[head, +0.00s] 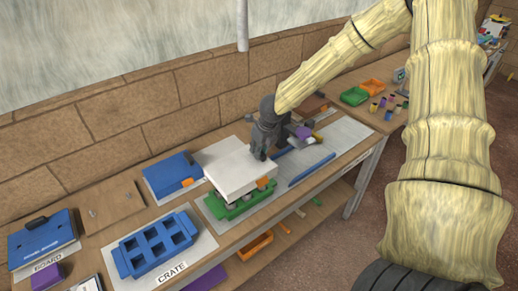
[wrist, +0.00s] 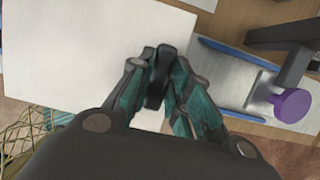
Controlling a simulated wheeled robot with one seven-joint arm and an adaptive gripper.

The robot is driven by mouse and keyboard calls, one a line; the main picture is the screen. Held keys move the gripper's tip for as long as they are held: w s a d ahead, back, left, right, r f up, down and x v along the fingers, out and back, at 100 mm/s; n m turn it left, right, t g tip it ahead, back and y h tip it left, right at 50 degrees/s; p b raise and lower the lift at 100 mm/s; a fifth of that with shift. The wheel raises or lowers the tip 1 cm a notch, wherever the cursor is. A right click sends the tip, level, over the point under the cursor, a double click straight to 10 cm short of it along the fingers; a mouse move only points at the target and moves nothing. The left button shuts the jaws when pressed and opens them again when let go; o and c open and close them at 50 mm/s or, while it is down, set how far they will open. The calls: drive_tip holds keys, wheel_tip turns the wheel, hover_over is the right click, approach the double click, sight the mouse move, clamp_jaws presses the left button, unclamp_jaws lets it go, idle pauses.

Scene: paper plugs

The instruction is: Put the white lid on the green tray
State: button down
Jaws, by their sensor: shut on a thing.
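The white lid (head: 232,172) lies over the green tray (head: 236,207) in the head view. Parts of the tray's front and dark and pale contents show beneath the lid. I cannot tell whether the lid touches the tray. My gripper (head: 260,156) is at the lid's right side, shut on its dark handle. In the wrist view the lid (wrist: 75,60) fills the upper left, and my gripper (wrist: 160,85) is closed around the dark handle.
A blue crate (head: 155,250) stands left of the tray, with a blue box (head: 172,175) behind it. Blue bars (head: 312,170) lie to the right. A clamp with a purple knob (wrist: 292,105) stands right of my gripper. Green and orange bins (head: 354,96) are farther right.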

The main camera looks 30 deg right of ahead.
drive_tip(key=shift+w+f, duration=0.4)
drive_tip(key=shift+w, duration=0.15)
drive_tip(key=shift+s+f+b, duration=0.45)
drive_tip(key=shift+f+b, duration=0.1)
drive_tip(key=shift+f, duration=0.15)
drive_tip(key=shift+b+x, duration=0.65)
drive_tip(key=shift+x, duration=0.5)
drive_tip(key=shift+s+f+b, duration=0.15)
drive_tip(key=shift+f+b, duration=1.35)
drive_tip(key=shift+f, duration=0.85)
drive_tip(key=shift+f+b, duration=0.35)
drive_tip(key=shift+f, duration=0.25)
drive_tip(key=c, duration=1.3)
unclamp_jaws()
drive_tip(key=shift+o, duration=0.2)
